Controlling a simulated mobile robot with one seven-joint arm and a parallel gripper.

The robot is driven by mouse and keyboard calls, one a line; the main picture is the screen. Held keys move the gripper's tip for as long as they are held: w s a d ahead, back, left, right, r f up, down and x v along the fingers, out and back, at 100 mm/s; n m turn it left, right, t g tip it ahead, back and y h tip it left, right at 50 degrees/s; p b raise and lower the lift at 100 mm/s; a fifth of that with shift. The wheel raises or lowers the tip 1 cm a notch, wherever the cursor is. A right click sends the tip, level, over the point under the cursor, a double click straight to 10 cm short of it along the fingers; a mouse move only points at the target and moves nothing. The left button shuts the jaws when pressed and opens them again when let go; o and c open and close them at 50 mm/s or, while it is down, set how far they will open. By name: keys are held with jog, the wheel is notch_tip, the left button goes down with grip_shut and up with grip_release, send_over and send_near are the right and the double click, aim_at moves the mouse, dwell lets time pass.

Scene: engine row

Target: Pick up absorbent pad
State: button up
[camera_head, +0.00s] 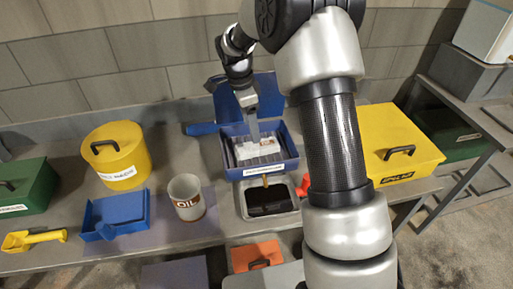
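White and grey absorbent pads (250,151) lie in an open blue box (287,164) with a white label on its front, near the middle of the bench. A small reddish-brown mark shows on the top pad's right part. My gripper (255,139) points down into the box, with its tips over or at the top pad. I see the fingers edge-on and cannot tell whether they are apart, or whether they touch the pad.
A yellow spill box (423,160) stands right, behind my arm. An orange box (257,252) sits below.

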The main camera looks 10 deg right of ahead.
aim_at(257, 145)
jog(key=f, duration=0.3)
jog(key=shift+d+f, duration=0.25)
jog(key=shift+d, duration=0.05)
jog(key=shift+w+d+f+p, duration=0.1)
jog(key=shift+d+f+p, duration=0.1)
jog(key=shift+f, duration=0.7)
jog(key=shift+w+d+f+p, duration=0.15)
jog(key=shift+d+f, duration=0.1)
jog(key=shift+f, duration=0.6)
jog(key=shift+w+d+f+p, duration=0.1)
jog(key=shift+d+f+p, duration=0.1)
jog(key=shift+f, duration=0.7)
jog(key=shift+c, duration=0.2)
jog(key=c, duration=1.1)
